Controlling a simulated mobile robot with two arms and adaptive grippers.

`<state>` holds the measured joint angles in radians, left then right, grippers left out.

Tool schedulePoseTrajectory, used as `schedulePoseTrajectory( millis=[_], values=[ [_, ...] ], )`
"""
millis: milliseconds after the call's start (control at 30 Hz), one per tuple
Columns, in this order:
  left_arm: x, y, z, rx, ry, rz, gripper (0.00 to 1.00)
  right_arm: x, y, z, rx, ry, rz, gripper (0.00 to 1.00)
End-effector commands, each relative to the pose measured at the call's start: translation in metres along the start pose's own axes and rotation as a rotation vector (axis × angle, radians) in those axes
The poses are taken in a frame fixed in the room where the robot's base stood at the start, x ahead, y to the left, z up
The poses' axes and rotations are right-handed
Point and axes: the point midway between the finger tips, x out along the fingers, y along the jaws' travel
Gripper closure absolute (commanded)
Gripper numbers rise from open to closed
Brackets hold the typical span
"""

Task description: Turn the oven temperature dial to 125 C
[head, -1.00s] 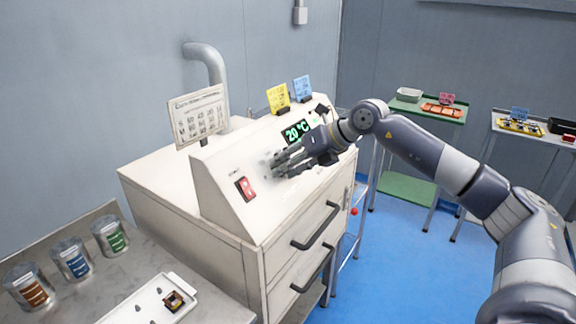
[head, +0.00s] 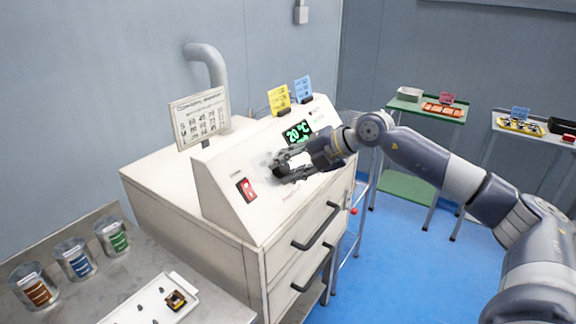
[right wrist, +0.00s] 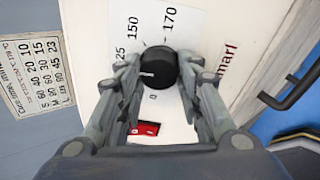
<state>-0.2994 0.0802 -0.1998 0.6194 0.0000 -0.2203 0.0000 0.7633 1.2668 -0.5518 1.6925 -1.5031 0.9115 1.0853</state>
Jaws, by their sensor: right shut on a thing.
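The white oven (head: 225,205) has a sloped control panel with a black dial (head: 280,169). In the right wrist view the black dial (right wrist: 158,67) sits between my right gripper's fingertips, with printed marks 125, 150 and 170 beside it; the 125 is partly hidden by a finger. My right gripper (head: 278,170) is shut on the dial. A small pale mark shows on the dial's face, but I cannot tell its setting. The green display (head: 298,132) reads 20 °C. The red switch (head: 246,190) is left of the dial. My left gripper is not in view.
A table chart (head: 200,117) stands on the oven's left, and yellow (head: 279,99) and blue (head: 303,90) cards on its top edge. Drawer handles (head: 315,226) project from the front. A white tray (head: 150,304) and several jars (head: 112,236) are at lower left.

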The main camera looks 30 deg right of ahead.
Motion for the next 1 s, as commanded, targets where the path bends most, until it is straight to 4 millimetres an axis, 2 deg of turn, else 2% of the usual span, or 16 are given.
schedulePoseTrajectory(
  millis=[667,700,767,1000],
  values=[
    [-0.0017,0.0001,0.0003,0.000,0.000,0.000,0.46,-0.0008,0.0009,0.0013,0.059,-0.008,0.009,0.90],
    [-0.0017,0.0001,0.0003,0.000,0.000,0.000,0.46,-0.0008,0.0009,0.0014,0.059,-0.008,0.009,0.60],
    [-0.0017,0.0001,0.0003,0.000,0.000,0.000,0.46,-0.0008,0.0009,0.0012,0.059,-0.008,0.009,0.47],
    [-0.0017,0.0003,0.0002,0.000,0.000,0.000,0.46,-0.0004,0.0005,0.0005,0.059,-0.006,0.007,0.47]
  ],
)
